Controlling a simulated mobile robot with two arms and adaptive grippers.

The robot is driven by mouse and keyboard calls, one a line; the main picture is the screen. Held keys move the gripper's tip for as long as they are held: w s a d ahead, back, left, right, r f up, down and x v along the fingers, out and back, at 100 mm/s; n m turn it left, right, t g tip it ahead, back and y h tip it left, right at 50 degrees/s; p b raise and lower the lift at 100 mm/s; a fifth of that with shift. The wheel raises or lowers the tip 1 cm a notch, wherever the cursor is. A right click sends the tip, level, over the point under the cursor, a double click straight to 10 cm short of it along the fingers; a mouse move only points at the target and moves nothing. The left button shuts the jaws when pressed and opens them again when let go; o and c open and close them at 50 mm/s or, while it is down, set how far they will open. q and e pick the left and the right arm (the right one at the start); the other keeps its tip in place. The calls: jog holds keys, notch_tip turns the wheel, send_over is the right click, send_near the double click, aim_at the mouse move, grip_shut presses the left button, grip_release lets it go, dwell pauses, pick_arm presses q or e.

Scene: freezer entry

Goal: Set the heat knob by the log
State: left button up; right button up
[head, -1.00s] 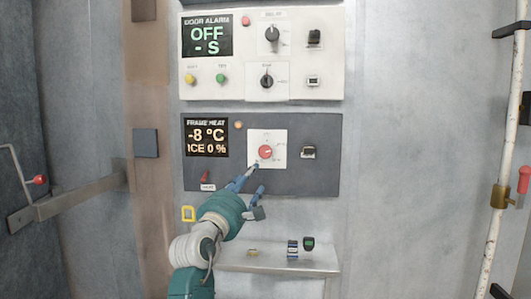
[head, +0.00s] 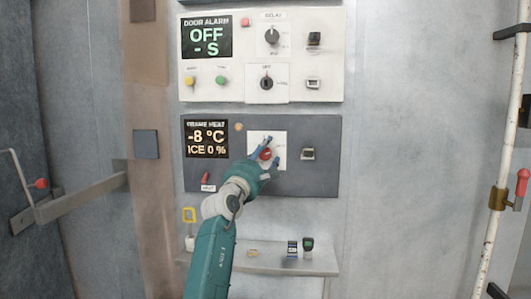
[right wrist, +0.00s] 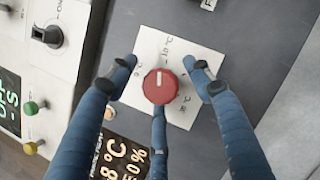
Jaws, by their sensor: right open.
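The red heat knob (head: 266,154) sits on a white plate on the grey frame heat panel (head: 310,180), whose display (head: 207,138) reads -8 °C and ICE 0 %. In the right wrist view the knob (right wrist: 160,86) has a pale pointer line and printed marks around it, too small to read surely. My right gripper (head: 272,150) is open at the knob. In the right wrist view its blue fingers (right wrist: 165,82) stand apart on both sides of the knob, with gaps, and a third lies below it. My left gripper is out of view. No log is recognisable.
The door alarm panel (head: 335,65) with its knobs and buttons is just above. A black switch (head: 308,153) is right of the heat knob. A shelf (head: 270,264) with small items is below. A metal bar (head: 85,193) stands left, a pipe (head: 500,180) right.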

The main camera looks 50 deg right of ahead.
jog(key=shift+c, duration=0.2)
jog(key=shift+w, duration=0.1)
jog(key=c, duration=1.1)
